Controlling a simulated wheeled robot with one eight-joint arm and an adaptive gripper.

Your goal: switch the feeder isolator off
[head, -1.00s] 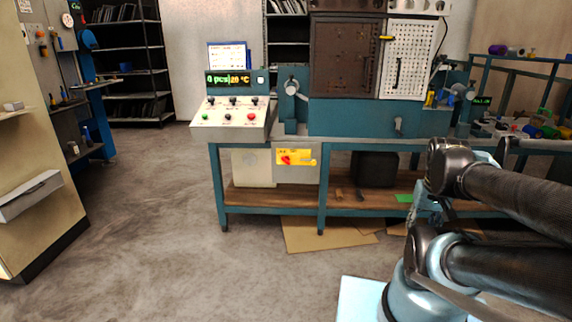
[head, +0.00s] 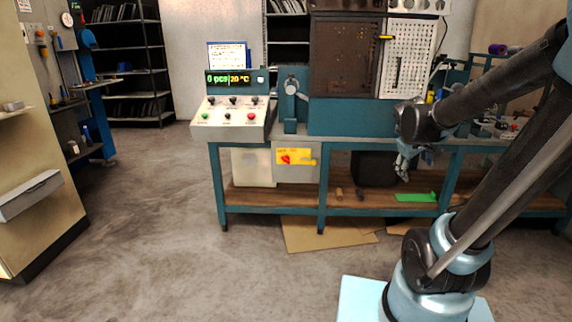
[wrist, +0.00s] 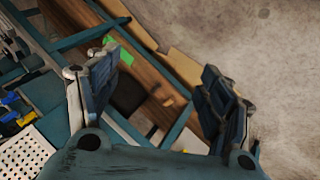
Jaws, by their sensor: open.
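The feeder isolator appears to be the red rotary switch (head: 286,159) on a yellow plate (head: 302,156). The plate sits on a grey box under the left part of the bench top. The switch is too small to read its position. My gripper (head: 405,167) hangs in front of the bench, to the right of the switch and apart from it. In the wrist view my gripper (wrist: 157,88) has its two fingers spread wide with nothing between them. I cannot make out the switch in the wrist view.
The teal bench (head: 322,190) has a lower wooden shelf with a black bin (head: 374,168) and a green piece (head: 416,197). A sloped control panel (head: 230,117) with buttons stands on its left end. Cardboard (head: 310,236) lies on the floor below. Floor is clear at left.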

